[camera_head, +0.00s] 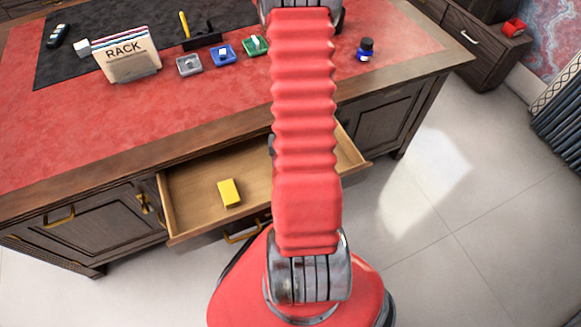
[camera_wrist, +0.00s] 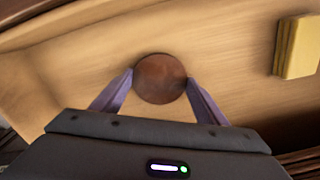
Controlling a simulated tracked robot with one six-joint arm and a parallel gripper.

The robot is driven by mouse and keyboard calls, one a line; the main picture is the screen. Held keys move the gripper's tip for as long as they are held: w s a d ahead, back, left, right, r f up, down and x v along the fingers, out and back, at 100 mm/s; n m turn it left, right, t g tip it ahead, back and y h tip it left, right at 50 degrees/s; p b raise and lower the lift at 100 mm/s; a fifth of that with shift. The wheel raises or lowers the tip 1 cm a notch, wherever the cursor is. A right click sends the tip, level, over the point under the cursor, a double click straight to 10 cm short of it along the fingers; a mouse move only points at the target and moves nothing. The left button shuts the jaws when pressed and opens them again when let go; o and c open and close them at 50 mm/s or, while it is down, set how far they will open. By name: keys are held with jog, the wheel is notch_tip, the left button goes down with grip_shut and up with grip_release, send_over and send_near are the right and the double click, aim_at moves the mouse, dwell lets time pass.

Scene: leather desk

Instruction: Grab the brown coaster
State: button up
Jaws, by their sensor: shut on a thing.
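The brown coaster (camera_wrist: 160,78) is a round, dark brown disc in the wrist view, seen against the pale wood inside of the open drawer (camera_wrist: 225,40). My gripper (camera_wrist: 160,83) has its two purple fingers on the left and right edges of the coaster and is shut on it. I cannot tell whether the coaster rests on the drawer floor or is lifted off it. In the head view my red arm hides the gripper and the coaster. The open drawer also shows in the head view (camera_head: 195,205).
A yellow block (camera_head: 229,193) lies in the drawer, left of my arm; it is at the right in the wrist view (camera_wrist: 297,47). The drawer walls stand close around. On the red desk top (camera_head: 200,120) are a rack (camera_head: 130,65), several small trays and an ink bottle (camera_head: 365,50).

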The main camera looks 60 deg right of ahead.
jog(key=shift+r, duration=0.15)
notch_tip(320, 180, up, 10)
dwell(0.6)
dwell(0.5)
